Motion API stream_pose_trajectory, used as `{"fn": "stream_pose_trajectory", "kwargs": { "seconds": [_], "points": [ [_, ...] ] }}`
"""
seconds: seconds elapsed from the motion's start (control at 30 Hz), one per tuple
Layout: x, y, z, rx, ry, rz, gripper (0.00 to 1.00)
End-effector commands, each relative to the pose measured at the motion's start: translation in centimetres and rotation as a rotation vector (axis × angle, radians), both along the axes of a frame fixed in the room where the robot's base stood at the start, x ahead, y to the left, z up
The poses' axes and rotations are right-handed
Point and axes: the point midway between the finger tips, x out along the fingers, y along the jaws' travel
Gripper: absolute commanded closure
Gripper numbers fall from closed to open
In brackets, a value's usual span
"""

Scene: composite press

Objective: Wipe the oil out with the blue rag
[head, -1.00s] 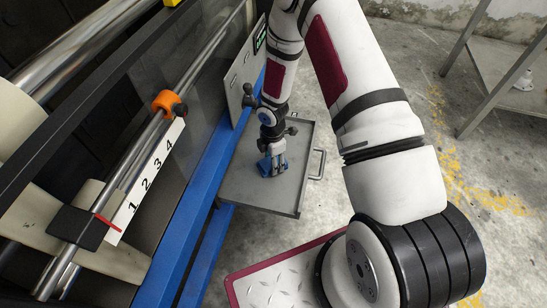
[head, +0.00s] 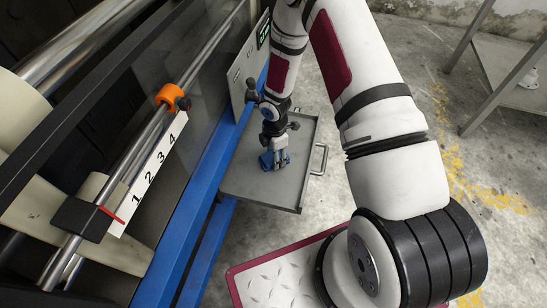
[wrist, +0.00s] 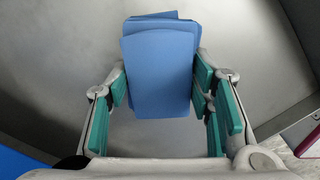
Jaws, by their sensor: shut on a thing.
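The blue rag (head: 266,160) is a small folded pad, low over or on the grey metal tray (head: 245,187); contact is hard to tell. In the wrist view the rag (wrist: 160,72) hangs between the green-padded fingers, its far end pointing away from me. My gripper (head: 277,160) points down over the middle of the tray and is shut on the rag; in the wrist view my gripper (wrist: 160,95) has a finger on either side of it. The tray floor in the wrist view is grey with darker shading. I cannot tell oil from shadow there.
The press's blue frame (head: 190,215) runs along the tray's left side. An upright panel (head: 245,70) stands at the tray's back left. The tray has a handle (head: 320,159) on its right. A metal table (head: 515,70) stands at the far right, with clear floor between.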

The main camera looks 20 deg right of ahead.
Motion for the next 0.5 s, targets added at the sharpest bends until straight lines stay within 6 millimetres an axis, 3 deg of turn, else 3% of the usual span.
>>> {"fn": "stream_pose_trajectory", "kwargs": {
  "seconds": [0.5],
  "points": [
    [2.2,-1.8,0.0,-0.002,0.000,-0.002,0.84]
  ]
}}
